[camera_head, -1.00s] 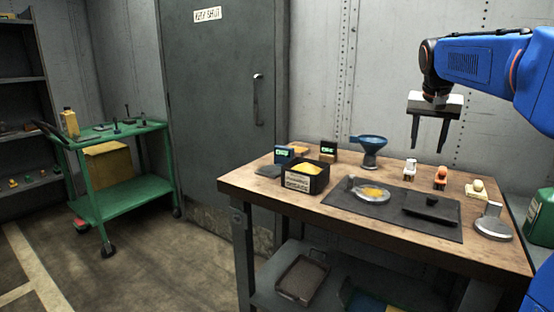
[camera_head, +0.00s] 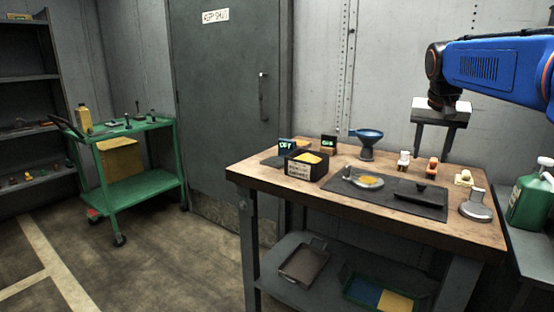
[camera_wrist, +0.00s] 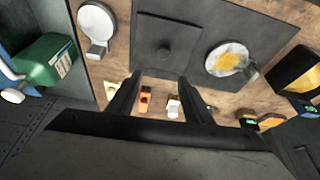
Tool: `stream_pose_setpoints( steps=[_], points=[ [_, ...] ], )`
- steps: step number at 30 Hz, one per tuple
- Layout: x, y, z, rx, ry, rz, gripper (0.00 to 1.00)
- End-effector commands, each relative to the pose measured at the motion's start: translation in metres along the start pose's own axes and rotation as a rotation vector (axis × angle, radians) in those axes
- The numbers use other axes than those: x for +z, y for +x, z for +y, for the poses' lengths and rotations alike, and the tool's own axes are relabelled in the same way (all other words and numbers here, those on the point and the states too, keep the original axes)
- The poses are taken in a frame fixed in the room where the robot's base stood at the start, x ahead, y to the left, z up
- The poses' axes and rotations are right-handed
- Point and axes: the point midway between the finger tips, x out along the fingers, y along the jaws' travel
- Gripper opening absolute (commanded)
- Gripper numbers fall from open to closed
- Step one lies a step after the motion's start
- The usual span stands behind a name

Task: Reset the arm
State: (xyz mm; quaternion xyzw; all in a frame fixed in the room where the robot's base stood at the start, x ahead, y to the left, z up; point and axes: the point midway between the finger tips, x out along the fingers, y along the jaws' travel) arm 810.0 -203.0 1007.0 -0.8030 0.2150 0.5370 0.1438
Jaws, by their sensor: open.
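My gripper (camera_head: 432,138) hangs over the back right of the wooden workbench (camera_head: 262,179), fingers pointing down and apart, with nothing between them. In the wrist view its two dark fingers (camera_wrist: 155,100) show spread, above the bench top. My blue arm reaches in from the right edge in the head view. Below the gripper stand a small white item (camera_head: 403,159), an orange item (camera_head: 432,166) and a cream item (camera_head: 464,178), all apart from the fingers.
A dark mat (camera_head: 342,186) holds a round dish with yellow contents (camera_head: 368,181) and a black lidded plate (camera_head: 422,192). A black box (camera_head: 305,168), blue funnel (camera_head: 367,146) and metal scoop-like piece (camera_head: 476,207) surround it. A green jug (camera_head: 530,200) stands right; a green cart (camera_head: 135,185) left.

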Motion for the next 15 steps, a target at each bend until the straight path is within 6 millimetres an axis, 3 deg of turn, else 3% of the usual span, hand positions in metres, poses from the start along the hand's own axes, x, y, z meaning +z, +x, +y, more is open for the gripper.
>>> stream_pose_setpoints(
  steps=[8, 15],
  points=[
    [0.064, -0.003, 0.0, -0.034, -0.079, 0.001, 0.46],
    [0.158, 0.007, 0.005, -0.081, -0.192, 0.002, 0.46]
  ],
)
